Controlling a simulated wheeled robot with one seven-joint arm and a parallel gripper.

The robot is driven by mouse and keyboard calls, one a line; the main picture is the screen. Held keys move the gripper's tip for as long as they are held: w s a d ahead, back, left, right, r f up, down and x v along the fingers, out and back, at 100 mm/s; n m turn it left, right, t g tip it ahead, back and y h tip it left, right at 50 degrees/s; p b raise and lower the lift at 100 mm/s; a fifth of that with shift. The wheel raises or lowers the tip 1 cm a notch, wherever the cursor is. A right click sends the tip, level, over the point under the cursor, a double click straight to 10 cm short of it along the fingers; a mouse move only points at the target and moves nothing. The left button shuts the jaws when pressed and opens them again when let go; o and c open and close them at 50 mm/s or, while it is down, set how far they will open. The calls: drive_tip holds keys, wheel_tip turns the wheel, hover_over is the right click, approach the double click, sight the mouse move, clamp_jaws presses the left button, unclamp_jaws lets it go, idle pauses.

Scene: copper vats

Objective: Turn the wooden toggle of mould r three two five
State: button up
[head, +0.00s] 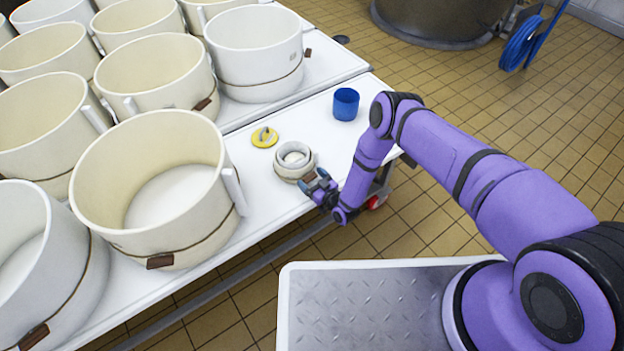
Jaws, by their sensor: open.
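Several cream and white cheese moulds stand on the white tables, each bound by a cord; brown wooden toggles show on some. The nearest moulds are a large cream one (150,200) with a toggle (160,260) low on its front, and one at the lower left with a toggle (33,336). A whiter mould (255,50) at the back has a toggle (307,53) at its right and a small mark too small to read. I cannot tell which is r325. My gripper (314,184) is open, beside a small ringed pot and away from these toggles.
A small pale ringed pot (293,172), a yellow disc with a handle (264,138) and a blue cup (346,104) are on the near table (262,195). A metal vat (430,18) and blue hose reel (520,42) stand behind. Tiled floor is open at right.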

drive_tip(key=c, duration=0.9)
drive_tip(key=shift+m, duration=0.8)
drive_tip(key=o, duration=0.9)
drive_tip(key=v, duration=1)
drive_tip(key=shift+s+d, duration=0.25)
drive_tip(key=shift+s, duration=0.05)
